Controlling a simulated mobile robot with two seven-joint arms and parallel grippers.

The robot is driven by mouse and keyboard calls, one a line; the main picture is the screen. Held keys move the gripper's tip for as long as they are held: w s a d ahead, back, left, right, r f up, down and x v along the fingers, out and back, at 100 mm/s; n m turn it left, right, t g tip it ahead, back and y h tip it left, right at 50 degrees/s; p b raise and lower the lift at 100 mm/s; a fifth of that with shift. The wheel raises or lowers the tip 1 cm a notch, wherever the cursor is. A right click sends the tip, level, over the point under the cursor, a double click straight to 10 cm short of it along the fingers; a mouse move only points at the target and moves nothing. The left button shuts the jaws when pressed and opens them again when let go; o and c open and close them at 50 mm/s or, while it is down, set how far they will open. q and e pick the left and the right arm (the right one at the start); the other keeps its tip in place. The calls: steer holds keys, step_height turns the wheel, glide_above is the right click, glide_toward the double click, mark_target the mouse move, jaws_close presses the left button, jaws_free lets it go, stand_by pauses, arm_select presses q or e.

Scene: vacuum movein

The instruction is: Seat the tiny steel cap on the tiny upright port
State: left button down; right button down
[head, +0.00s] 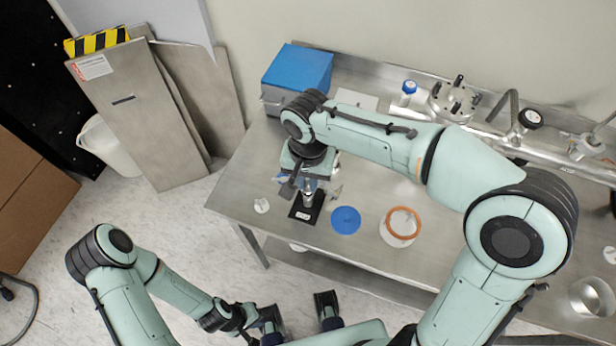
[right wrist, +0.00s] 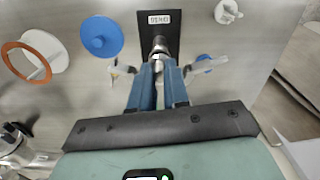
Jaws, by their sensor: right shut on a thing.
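A black base plate (head: 298,212) with a small label lies near the table's front edge; it also shows in the right wrist view (right wrist: 172,20). A small steel upright part (head: 308,198), apparently the port, stands over the plate. My right gripper (right wrist: 159,64) points at it with blue fingers shut on a small steel piece (right wrist: 159,46), apparently the cap. Cap and port line up in the right wrist view, and I cannot tell whether they touch or where one ends. My left gripper (head: 298,313) is open and empty, low in front of the table.
A blue disc (head: 345,220) and a white ring piece with an orange rim (head: 401,224) lie right of the plate. A small white fitting (head: 262,205) lies left. A blue-lidded box (head: 298,72) and steel pipework (head: 480,120) stand at the back.

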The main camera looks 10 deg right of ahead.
steer(key=shift+f, duration=0.4)
stand_by(0.5)
steer(key=c, duration=1)
jaws_free()
steer(key=shift+c, duration=0.2)
steer(key=shift+r, duration=0.1)
step_height(320, 180, up, 13)
steer(key=p, duration=0.2)
steer(key=shift+r, duration=0.15)
